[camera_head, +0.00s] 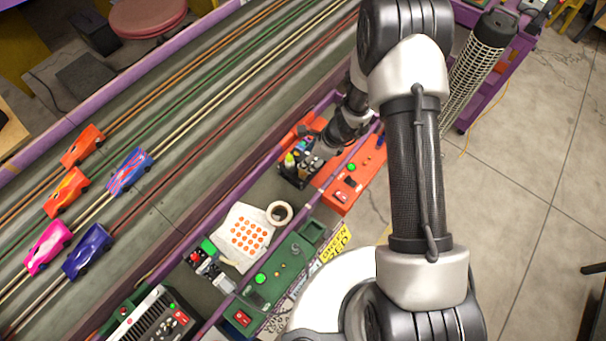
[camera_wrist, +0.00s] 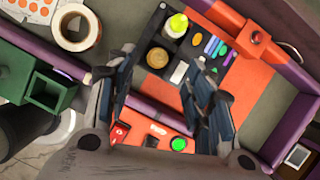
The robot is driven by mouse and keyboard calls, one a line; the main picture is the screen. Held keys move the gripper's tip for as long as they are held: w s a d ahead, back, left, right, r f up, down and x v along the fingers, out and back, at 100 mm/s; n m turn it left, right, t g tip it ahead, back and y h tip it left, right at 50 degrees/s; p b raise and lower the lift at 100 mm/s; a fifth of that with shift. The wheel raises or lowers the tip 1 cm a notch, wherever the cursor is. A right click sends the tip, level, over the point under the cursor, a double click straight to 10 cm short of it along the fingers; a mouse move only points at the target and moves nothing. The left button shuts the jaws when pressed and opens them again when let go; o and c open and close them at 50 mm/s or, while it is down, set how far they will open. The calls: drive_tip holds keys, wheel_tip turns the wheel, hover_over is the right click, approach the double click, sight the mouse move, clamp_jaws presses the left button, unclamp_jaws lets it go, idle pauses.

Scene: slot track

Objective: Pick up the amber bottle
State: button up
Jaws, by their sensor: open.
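A black organizer (camera_wrist: 203,27) holds several small items; it also shows in the head view (camera_head: 287,181). Nothing is between the fingers that I can see held. In the head view my gripper (camera_head: 338,138) is above and right of the organizer.
Coloured sticks (camera_wrist: 210,45) lie beside the bottles. An orange control box (camera_head: 340,193) with a green button adjoins the organizer. A tape roll (camera_wrist: 76,27) and a green box (camera_wrist: 47,95) are left. Purple rails (camera_head: 345,160) edge the bench. Toy cars (camera_head: 88,240) stand on the track.

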sight(303, 171)
drive_tip(key=x, duration=0.3)
drive_tip(key=shift+b, duration=0.3)
drive_tip(key=x, duration=0.1)
drive_tip(key=b+x, duration=0.1)
drive_tip(key=x, duration=0.2)
drive_tip(key=shift+s+d+f+b, duration=0.1)
drive_tip(key=shift+d+f+b, duration=0.1)
drive_tip(key=shift+f+b, duration=0.15)
drive_tip(key=shift+a+f, duration=0.2)
drive_tip(key=shift+f, duration=0.2)
drive_tip(key=shift+c, duration=0.4)
drive_tip(key=shift+r, duration=0.1)
drive_tip(key=c, duration=1)
drive_tip(key=shift+r, duration=0.1)
